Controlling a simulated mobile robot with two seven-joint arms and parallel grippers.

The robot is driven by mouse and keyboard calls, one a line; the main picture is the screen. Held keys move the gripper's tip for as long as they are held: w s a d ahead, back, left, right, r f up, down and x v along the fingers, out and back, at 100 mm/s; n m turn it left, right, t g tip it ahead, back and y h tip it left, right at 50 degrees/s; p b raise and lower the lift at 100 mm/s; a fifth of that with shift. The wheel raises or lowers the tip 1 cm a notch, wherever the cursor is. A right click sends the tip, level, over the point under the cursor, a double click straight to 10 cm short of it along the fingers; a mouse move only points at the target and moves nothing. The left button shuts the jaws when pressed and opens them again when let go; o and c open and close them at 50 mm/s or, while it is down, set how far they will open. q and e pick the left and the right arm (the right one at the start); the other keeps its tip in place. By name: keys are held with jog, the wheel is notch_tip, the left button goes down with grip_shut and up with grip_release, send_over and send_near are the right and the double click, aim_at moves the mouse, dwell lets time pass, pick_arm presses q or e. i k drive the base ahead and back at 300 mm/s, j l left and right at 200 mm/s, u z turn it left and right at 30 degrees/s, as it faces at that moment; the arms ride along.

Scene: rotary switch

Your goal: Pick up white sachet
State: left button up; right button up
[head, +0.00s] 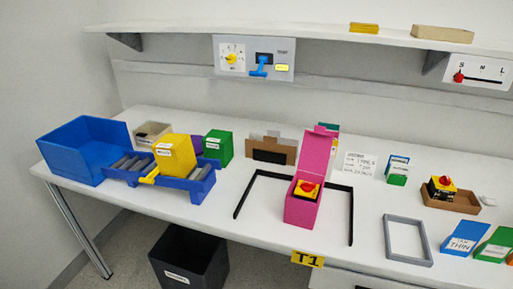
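A small white object (487,201), which looks like the white sachet, lies at the right side of the table, beside the right end of a brown cardboard tray (463,207). It is too small to make out any print, and I cannot tell whether it touches the tray. A black and yellow rotary switch with a red knob (445,183) sits in the tray. Neither of my grippers is in view.
A pink open box (302,209) with a red-knobbed switch stands mid-table inside a black frame (241,194). A grey frame (391,241) and blue (459,244) and green (496,244) pieces lie front right. Blue (85,150) and yellow (174,156) bins stand left. A shelf (300,36) overhangs the back.

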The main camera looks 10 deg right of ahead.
aim_at(489, 200)
jog(key=l+z, duration=0.1)
jog(key=z, duration=1.95)
jog(key=u, duration=1.25)
jog(key=z, duration=1.25)
jog(key=u, duration=0.15)
